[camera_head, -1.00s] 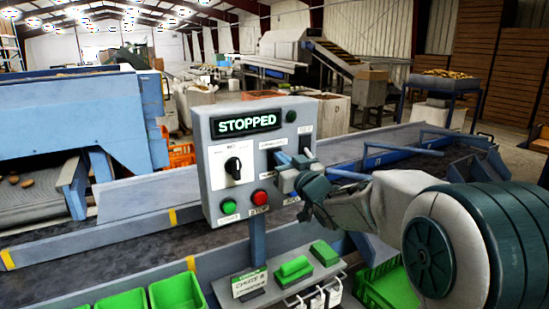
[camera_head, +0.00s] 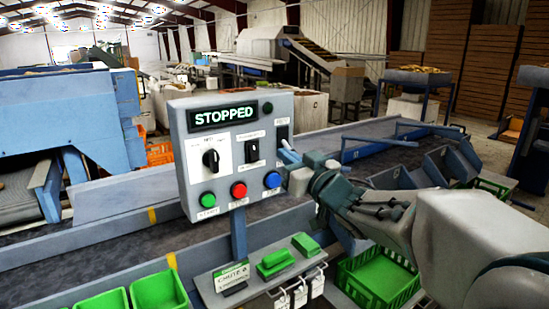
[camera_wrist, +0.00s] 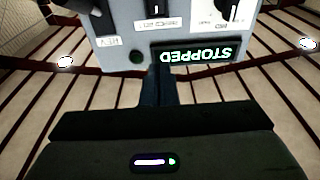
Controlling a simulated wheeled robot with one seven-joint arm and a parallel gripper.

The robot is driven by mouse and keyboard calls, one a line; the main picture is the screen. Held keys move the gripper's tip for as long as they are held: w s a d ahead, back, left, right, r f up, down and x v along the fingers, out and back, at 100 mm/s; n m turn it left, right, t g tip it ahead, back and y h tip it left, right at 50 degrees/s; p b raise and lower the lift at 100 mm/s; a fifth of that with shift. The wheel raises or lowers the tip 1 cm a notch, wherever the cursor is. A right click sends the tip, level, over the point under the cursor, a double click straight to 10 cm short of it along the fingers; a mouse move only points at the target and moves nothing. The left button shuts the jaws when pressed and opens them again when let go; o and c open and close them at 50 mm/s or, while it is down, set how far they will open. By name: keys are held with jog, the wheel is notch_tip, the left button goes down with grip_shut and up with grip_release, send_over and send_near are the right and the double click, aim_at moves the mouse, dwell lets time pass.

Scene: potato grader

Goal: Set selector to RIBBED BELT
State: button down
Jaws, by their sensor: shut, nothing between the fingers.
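A grey control panel (camera_head: 185,115) stands on a blue post, its display (camera_head: 223,115) reading STOPPED. It carries a black rotary knob (camera_head: 210,158) on a white plate at left, a black middle switch (camera_head: 252,149) and a right-hand black switch (camera_head: 282,133). My gripper (camera_head: 287,153) is shut and empty, in front of the panel's right edge, just below the right switch. In the wrist view the panel (camera_wrist: 115,40) appears upside down, beyond my dark gripper (camera_wrist: 157,85).
Green (camera_head: 208,200), red (camera_head: 238,190) and blue (camera_head: 272,180) buttons line the panel's bottom. A shelf (camera_head: 240,290) below holds green blocks and a sign. Green bins (camera_head: 158,290) and a green crate (camera_head: 380,280) stand low in front. A conveyor runs behind the panel.

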jog(key=shift+s+d+r, duration=0.15)
jog(key=shift+s+d, duration=0.25)
jog(key=shift+s, duration=0.35)
jog(key=s+d+f+m+g+h, duration=0.5)
jog(key=s+d+f+m+h, duration=0.15)
jog(key=d+f+h, duration=0.55)
jog(key=s+a+f+g, duration=0.1)
jog(key=s+f+g, duration=0.3)
jog(key=s, duration=0.5)
jog(key=s+a+f+g+y, duration=0.1)
jog(key=s+a+f+g, duration=0.1)
jog(key=s+f+g, duration=0.2)
jog(key=s+f, duration=0.3)
jog(key=s, duration=0.2)
jog(key=shift+s+f+g+y, duration=0.15)
jog(key=shift+f+g+y, duration=0.15)
jog(key=shift+g, duration=0.1)
